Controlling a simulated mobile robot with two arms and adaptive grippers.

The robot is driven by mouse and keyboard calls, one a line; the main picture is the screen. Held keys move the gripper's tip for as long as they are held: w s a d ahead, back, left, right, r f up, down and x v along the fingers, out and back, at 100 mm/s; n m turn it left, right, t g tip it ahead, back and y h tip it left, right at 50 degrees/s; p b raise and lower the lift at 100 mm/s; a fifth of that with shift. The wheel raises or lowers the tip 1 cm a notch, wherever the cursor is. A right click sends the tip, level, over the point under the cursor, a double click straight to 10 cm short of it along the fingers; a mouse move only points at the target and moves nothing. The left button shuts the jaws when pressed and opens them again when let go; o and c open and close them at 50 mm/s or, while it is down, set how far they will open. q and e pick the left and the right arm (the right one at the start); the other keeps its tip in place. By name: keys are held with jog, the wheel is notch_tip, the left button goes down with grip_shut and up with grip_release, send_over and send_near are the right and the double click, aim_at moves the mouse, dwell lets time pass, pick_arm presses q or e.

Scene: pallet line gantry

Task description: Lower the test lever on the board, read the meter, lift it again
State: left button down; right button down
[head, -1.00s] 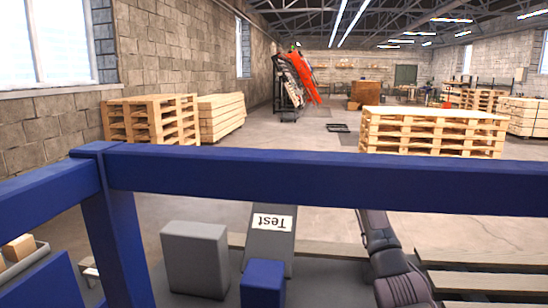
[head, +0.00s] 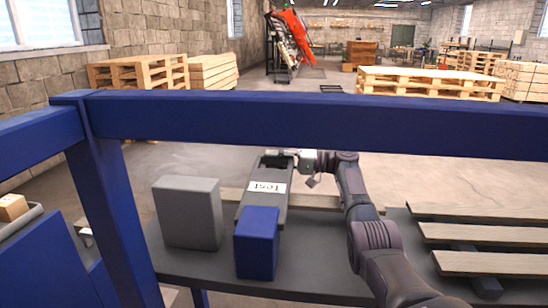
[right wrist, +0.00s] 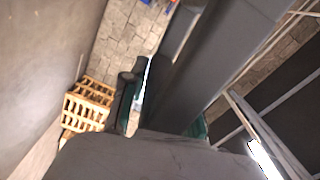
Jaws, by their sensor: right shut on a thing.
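The grey board (head: 253,210) with its "Test" label (head: 266,187) stands behind the blue beam, low in the middle of the head view. My right gripper (head: 287,161) is at the board's top end, shut on a dark part there that I take for the test lever (head: 270,160). The lever is small and mostly hidden by the gripper. In the right wrist view my gripper (right wrist: 150,100) is close against a dark bar. No meter face can be read; a plain grey box (head: 188,212) stands left of the board. My left gripper is not in view.
A blue gantry beam (head: 320,122) crosses in front, with a blue post (head: 112,215) at left. A blue block (head: 257,243) stands before the board. Wooden slats (head: 480,235) lie at right. Pallets (head: 430,83) stand farther back.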

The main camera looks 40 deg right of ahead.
jog(key=shift+a, duration=0.1)
jog(key=c, duration=0.9)
grip_release()
jog(key=shift+r, duration=0.1)
jog(key=shift+s, duration=0.1)
jog(key=v, duration=1.2)
